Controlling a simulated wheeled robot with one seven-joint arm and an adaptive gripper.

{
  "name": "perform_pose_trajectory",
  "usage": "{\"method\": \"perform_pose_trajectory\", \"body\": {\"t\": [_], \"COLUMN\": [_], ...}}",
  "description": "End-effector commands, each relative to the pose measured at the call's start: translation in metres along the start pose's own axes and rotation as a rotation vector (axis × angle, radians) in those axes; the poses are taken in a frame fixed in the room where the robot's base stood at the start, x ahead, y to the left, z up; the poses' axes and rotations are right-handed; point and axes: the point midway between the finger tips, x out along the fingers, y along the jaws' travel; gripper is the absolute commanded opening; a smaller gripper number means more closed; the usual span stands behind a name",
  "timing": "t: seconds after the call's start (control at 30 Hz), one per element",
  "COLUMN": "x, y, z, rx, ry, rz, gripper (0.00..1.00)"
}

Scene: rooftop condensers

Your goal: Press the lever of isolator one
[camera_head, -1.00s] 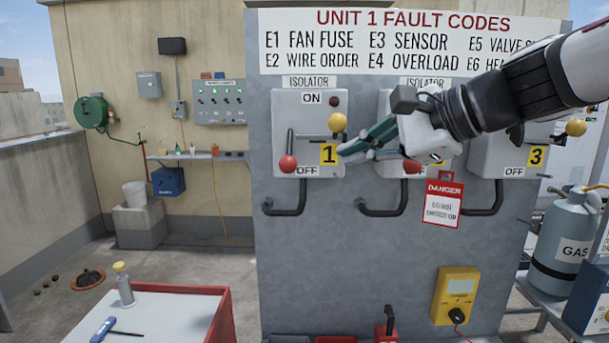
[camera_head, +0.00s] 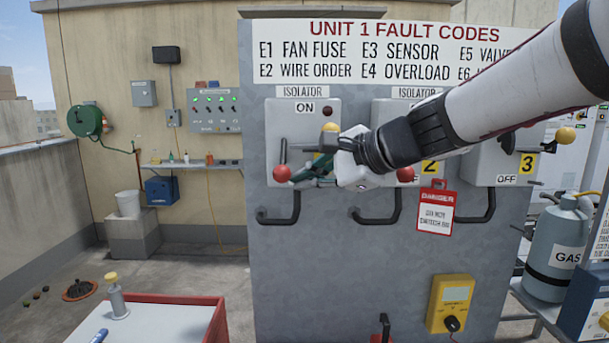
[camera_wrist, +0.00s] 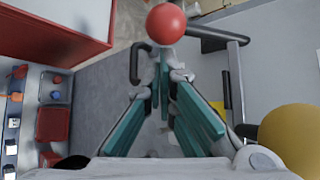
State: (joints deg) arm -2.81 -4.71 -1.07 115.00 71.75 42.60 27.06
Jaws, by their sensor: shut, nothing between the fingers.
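Isolator one (camera_head: 318,112) is a pale grey box at the left of the panel. Its lever is a dark bar (camera_head: 284,152) at the box's left side, with a red ball knob (camera_head: 282,174) at its lower end. A yellow knob (camera_head: 330,127) sits up and right of it. My gripper (camera_head: 302,174) has teal fingers, which are shut and empty. They point left, just right of the red knob; I cannot tell whether they touch it. In the wrist view the red knob (camera_wrist: 166,24) lies beyond the fingertips (camera_wrist: 163,85). My gripper hides the number tag.
Isolator two (camera_head: 398,125) and isolator three (camera_head: 500,160) stand to the right, partly behind my arm. A red danger tag (camera_head: 436,210) hangs below. Dark pipes (camera_head: 278,218) run under the boxes. A red-edged table (camera_head: 165,318) is at lower left.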

Motion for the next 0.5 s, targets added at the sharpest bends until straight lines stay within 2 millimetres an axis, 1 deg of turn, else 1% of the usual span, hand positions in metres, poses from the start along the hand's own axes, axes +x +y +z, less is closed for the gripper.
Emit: {"method": "perform_pose_trajectory", "body": {"t": [0.1, 0.37, 0.5], "x": [0.0028, 0.0026, -0.0063], "y": [0.0000, -0.0001, -0.0025], "z": [0.0004, 0.0005, 0.0087], "rx": [-0.001, -0.001, -0.001], "ry": [-0.001, -0.001, -0.001], "rz": [0.000, 0.000, -0.002], "gripper": [0.00, 0.00, 0.00]}}
